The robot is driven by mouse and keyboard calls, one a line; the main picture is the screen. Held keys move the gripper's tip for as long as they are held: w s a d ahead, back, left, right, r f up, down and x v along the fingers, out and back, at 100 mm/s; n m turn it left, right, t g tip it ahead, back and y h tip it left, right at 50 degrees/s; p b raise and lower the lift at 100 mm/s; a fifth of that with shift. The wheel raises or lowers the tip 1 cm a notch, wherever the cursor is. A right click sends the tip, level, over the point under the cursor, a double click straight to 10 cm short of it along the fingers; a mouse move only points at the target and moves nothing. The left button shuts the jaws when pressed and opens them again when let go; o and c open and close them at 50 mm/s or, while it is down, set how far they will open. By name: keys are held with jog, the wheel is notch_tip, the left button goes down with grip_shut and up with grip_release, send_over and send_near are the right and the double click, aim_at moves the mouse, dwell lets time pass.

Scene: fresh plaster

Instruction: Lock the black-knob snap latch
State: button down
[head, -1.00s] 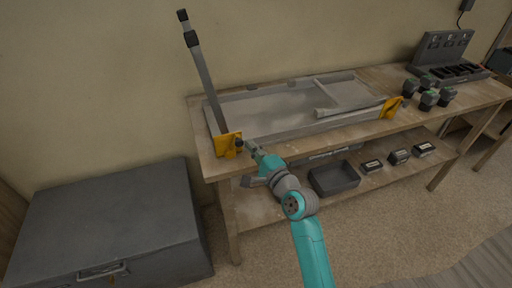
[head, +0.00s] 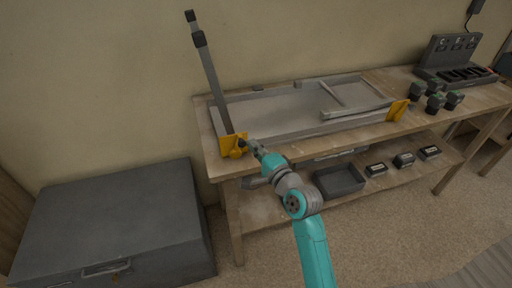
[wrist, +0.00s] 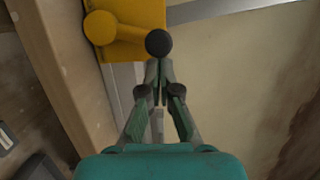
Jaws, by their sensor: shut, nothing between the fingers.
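The black knob (wrist: 158,42) of the snap latch stands out from a yellow bracket (wrist: 130,20) in the wrist view. A yellow rounded lever (wrist: 103,27) sits on the same bracket, left of the knob. My gripper (wrist: 158,68) is shut and empty, its fingertips just below the knob in the picture; I cannot tell whether they touch it. In the head view the bracket (head: 228,147) is at the front left corner of a grey frame (head: 290,134) on the bench, and my gripper (head: 252,145) is just right of it.
A grey post (head: 213,80) rises steeply beside the bracket. A second yellow bracket (head: 398,110) is at the frame's right end. Several dark green-topped tools (head: 436,103) stand farther right on the wooden bench (head: 350,143). A grey chest (head: 115,220) stands at left. The lower shelf holds a dark bin (head: 340,181).

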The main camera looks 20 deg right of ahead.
aim_at(243, 142)
jog(key=a+n, duration=0.1)
jog(key=n, duration=0.1)
jog(key=a+r+n, duration=0.1)
jog(key=shift+a+r+n+g+h, duration=0.2)
jog(key=shift+a+n+g+h, duration=0.1)
jog(key=shift+a+n, duration=0.1)
jog(key=shift+a+r+n+g+h, duration=0.15)
jog(key=shift+a+n+g+h, duration=0.2)
jog(key=shift+a+n, duration=0.95)
jog(key=shift+d, duration=0.2)
